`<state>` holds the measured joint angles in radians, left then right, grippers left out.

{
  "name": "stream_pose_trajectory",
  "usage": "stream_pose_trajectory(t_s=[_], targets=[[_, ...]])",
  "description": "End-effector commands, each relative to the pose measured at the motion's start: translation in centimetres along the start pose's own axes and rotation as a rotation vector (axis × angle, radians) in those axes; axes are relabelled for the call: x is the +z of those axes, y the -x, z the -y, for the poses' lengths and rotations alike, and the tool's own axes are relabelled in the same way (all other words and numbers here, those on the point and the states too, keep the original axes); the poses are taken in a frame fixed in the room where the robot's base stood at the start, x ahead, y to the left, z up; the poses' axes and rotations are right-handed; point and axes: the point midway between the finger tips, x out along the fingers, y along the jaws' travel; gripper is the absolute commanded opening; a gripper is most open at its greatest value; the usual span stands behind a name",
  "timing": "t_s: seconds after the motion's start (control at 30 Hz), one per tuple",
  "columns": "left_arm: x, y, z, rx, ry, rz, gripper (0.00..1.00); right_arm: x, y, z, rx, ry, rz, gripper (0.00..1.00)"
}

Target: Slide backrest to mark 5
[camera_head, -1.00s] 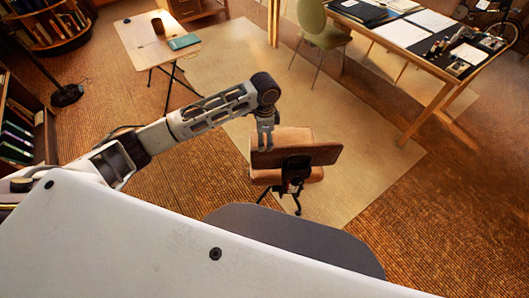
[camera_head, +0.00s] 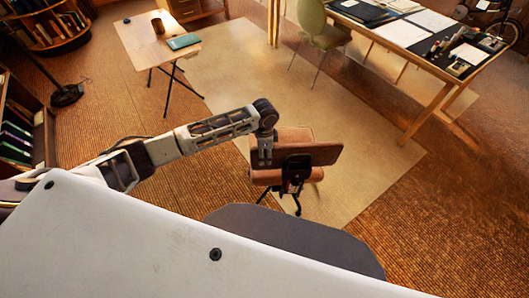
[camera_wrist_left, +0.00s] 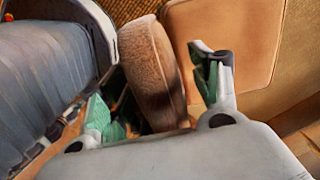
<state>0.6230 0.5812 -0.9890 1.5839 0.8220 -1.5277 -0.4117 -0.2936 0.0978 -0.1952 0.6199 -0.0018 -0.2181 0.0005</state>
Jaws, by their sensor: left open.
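My left gripper (camera_head: 265,158) is open at the backrest's left end. In the left wrist view the backrest's edge (camera_wrist_left: 153,70) lies between the open green-padded fingers (camera_wrist_left: 154,82), with a visible gap to the right finger; contact at the left finger is unclear. The seat (camera_wrist_left: 225,45) lies beyond. No mark 5 is readable. My right gripper is not in view.
A small folding table (camera_head: 150,52) with a cup and a green book stands at the upper left. A drafting desk (camera_head: 430,40) and green chair (camera_head: 316,25) are at the upper right. Bookshelves line the left. The pale rug (camera_head: 370,150) right of the chair is clear.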

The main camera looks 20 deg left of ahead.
Motion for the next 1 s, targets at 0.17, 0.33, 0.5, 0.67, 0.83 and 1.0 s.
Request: stream_pose_trajectory(t_s=[0.17, 0.33, 0.5, 0.67, 0.83, 1.0], targets=[[-0.01, 0.01, -0.01, 0.0, 0.0, 0.0, 0.63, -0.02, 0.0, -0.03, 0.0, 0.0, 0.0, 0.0], [-0.01, 0.03, 0.0, 0.0, 0.0, 0.0, 0.44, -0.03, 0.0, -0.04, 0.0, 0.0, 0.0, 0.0], [-0.01, 0.05, 0.0, 0.0, 0.0, 0.0, 0.22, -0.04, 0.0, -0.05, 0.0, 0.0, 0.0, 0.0], [0.0, 0.06, 0.0, 0.0, 0.0, 0.0, 0.01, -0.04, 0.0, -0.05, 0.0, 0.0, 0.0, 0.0], [0.0, 0.17, 0.0, 0.001, 0.0, 0.0, 0.0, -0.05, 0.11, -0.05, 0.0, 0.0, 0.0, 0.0], [-0.01, 0.81, 0.02, 0.001, 0.0, 0.0, 0.0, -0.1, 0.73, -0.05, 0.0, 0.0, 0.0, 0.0]])
